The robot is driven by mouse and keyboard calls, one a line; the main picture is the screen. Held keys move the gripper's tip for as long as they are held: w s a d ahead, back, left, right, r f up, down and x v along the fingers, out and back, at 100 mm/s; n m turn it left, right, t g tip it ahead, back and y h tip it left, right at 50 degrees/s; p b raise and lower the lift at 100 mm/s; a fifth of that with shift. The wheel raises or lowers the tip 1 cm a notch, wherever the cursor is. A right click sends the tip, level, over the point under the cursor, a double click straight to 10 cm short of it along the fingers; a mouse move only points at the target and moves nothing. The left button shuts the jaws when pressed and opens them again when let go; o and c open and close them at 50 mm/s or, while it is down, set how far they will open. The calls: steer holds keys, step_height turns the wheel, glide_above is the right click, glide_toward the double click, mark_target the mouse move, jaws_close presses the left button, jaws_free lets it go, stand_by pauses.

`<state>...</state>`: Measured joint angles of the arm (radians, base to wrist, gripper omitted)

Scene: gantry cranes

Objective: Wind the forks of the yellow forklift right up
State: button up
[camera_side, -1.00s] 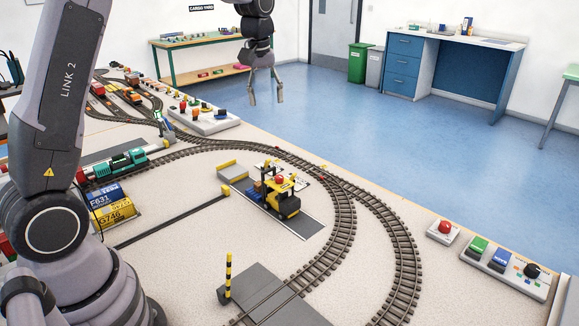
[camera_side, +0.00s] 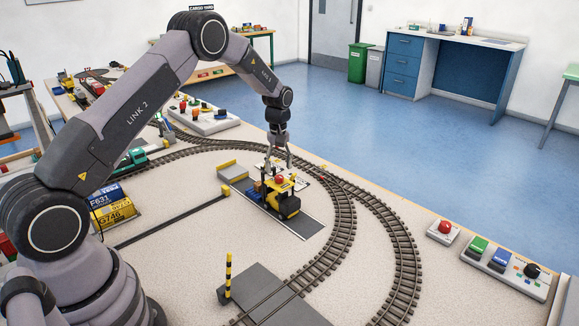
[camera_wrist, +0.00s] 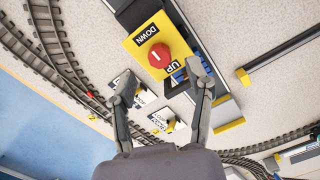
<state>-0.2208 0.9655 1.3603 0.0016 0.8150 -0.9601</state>
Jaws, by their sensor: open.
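The yellow forklift (camera_side: 289,205) stands on a dark grey strip inside the track curve. Its yellow roof carries a red knob (camera_side: 280,180). In the wrist view the roof (camera_wrist: 139,42) reads DOWN and UP at opposite ends, and the red knob (camera_wrist: 159,55) between them bears a pale mark. My gripper (camera_side: 278,165) hangs above the forklift, pointing down. In the wrist view my gripper (camera_wrist: 160,80) is open and empty, and the knob shows just beyond its fingertips, between their lines. The forks are mostly hidden; something blue shows at the forklift's front.
A grey platform with a yellow edge (camera_side: 230,170) stands in front of the forklift. Curved track (camera_side: 345,215) runs around it. White labelled cards (camera_wrist: 158,118) lie close by. A red button box (camera_side: 444,230) and a control panel (camera_side: 505,262) stand at the right.

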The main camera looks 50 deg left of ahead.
mark_target(279, 176)
steer(key=shift+f, duration=1.7)
jaws_close()
